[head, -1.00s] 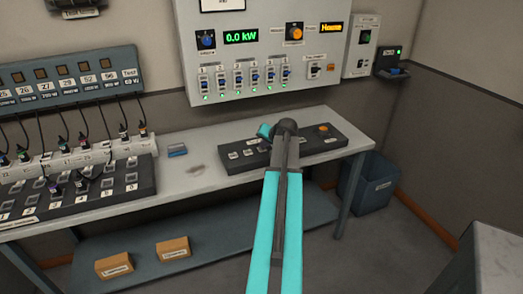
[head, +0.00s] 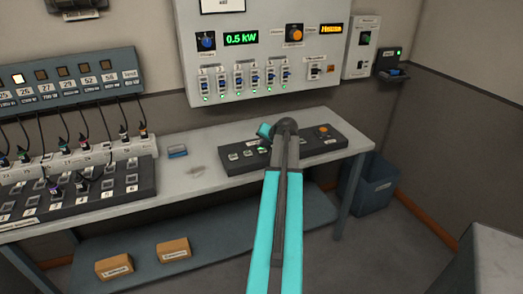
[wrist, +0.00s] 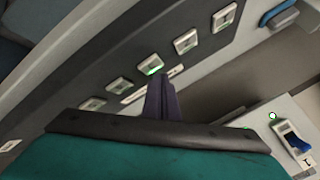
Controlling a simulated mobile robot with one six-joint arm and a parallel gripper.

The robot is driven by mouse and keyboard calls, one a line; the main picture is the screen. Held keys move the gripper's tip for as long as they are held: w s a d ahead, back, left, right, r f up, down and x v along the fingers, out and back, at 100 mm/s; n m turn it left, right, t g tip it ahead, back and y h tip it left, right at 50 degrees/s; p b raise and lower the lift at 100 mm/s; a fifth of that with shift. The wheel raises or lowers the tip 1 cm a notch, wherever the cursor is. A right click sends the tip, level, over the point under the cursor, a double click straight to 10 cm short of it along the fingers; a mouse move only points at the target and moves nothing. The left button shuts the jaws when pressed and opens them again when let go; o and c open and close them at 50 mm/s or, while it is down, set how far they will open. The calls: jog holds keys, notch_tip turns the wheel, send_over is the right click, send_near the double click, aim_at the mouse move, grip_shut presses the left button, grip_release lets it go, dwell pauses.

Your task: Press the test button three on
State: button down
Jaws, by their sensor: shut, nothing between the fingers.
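The dark button console (head: 320,146) lies on the bench, with a row of pale square buttons on its left part. In the wrist view, the console (wrist: 130,60) runs diagonally, and one button (wrist: 150,68) glows green; it looks like the third in from the upper right end. My gripper (wrist: 160,82) is shut and empty, with its fingertips right at that lit button. I cannot tell whether they touch it. In the head view, my arm hides the fingers and part of the button row. The wall panel display (head: 241,38) reads 0.5 kW.
A lamp box (head: 65,80) at the left has one lamp lit, above 26. Below it are a plugged socket strip (head: 85,155) and a dark switch board (head: 120,190). A blue bin (head: 372,187) stands at the right.

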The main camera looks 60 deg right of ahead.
aim_at(264, 152)
dwell(0.3)
jog(key=shift+r+p, duration=1.55)
jog(key=shift+r, duration=1.45)
jog(key=shift+s, duration=0.15)
